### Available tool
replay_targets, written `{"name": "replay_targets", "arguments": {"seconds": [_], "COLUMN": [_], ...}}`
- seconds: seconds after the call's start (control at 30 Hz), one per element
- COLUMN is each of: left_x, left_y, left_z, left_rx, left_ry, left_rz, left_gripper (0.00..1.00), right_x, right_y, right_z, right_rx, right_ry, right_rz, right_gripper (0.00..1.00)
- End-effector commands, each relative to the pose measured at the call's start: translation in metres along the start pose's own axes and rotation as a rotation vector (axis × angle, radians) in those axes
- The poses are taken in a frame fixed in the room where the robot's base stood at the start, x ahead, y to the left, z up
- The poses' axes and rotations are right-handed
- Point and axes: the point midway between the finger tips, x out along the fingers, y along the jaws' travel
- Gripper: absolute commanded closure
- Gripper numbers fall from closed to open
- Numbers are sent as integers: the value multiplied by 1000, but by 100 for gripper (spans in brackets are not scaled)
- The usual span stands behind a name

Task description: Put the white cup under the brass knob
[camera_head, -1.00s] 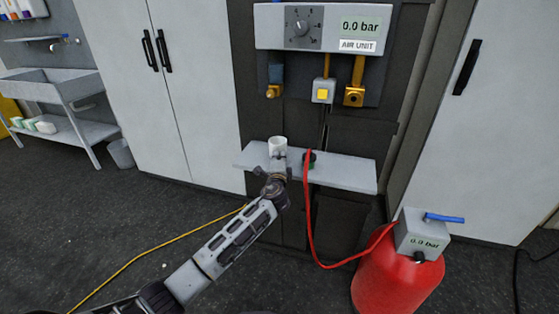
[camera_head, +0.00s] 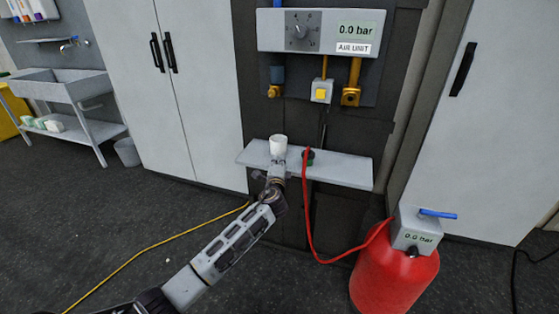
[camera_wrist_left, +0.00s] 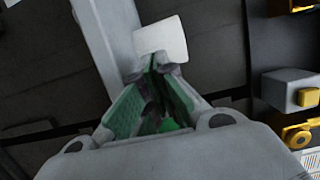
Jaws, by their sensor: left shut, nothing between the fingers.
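The white cup (camera_head: 278,144) stands upright on the grey shelf (camera_head: 340,171), toward its left end. The brass knob (camera_head: 274,91) is at the lower end of the blue-topped fitting under the left of the air unit, above the shelf and cup. My left gripper (camera_head: 277,164) is just in front of the cup, at the shelf's front edge. In the left wrist view its fingertips (camera_wrist_left: 155,68) come together, empty, with the cup (camera_wrist_left: 161,38) just beyond them; whether they touch it I cannot tell. My right gripper is not in view.
A yellow button box (camera_head: 321,91) and another brass fitting (camera_head: 351,95) hang right of the knob. The shelf's right side is clear.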

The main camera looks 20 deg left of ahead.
Motion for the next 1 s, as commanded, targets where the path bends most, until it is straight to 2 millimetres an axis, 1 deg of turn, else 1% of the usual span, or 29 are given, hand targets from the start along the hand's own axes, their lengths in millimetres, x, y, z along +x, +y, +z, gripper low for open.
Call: {"name": "replay_targets", "arguments": {"seconds": [0.13,0.27,0.53,0.8,0.9,1.0], "left_x": [-8,-17,-43,-69,-77,-83], "left_y": [-1,0,-1,0,0,-1], "left_z": [0,0,0,0,-1,0], "left_rx": [0,-1,-2,-2,-1,-1], "left_ry": [0,0,1,1,1,0], "left_rz": [0,1,1,1,1,0], "left_gripper": [100,100,100,100,100,100], "right_x": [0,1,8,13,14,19], "right_y": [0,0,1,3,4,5], "right_z": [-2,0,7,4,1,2], "right_rx": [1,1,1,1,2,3], "right_ry": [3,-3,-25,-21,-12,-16], "right_rz": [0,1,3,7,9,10], "right_gripper": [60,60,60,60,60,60]}}
